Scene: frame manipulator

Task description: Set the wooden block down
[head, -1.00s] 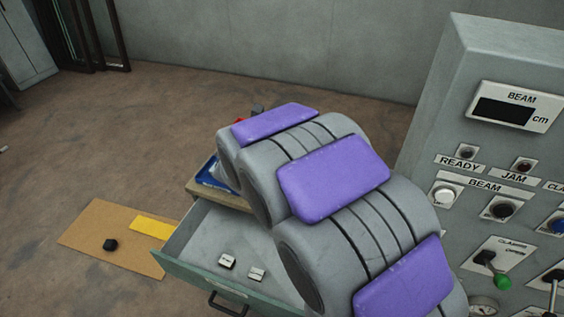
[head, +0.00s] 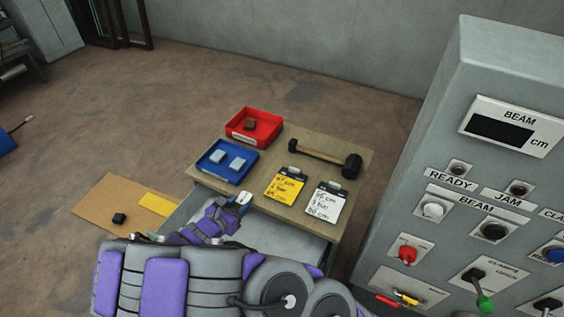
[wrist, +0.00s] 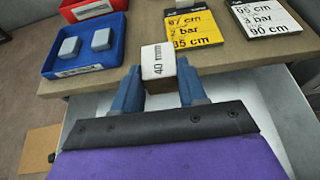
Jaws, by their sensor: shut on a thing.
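A wooden block (wrist: 158,62) with a white "40 mm" label and a brown wood side is between my gripper's fingers (wrist: 160,84) in the wrist view. My gripper is shut on it. It is near the front edge of the cabinet top and over the open drawer (wrist: 85,125). In the head view the block (head: 244,198) shows as a small pale piece at the tip of my gripper (head: 237,204). My arm hides much of the drawer.
On the cabinet top (head: 215,187) are a blue tray (head: 208,172) with two grey blocks, a red tray (head: 275,130) with a brown block, a mallet (head: 320,152) and two note cards. The control cabinet (head: 450,130) stands right. Cardboard (head: 105,195) lies on the floor left.

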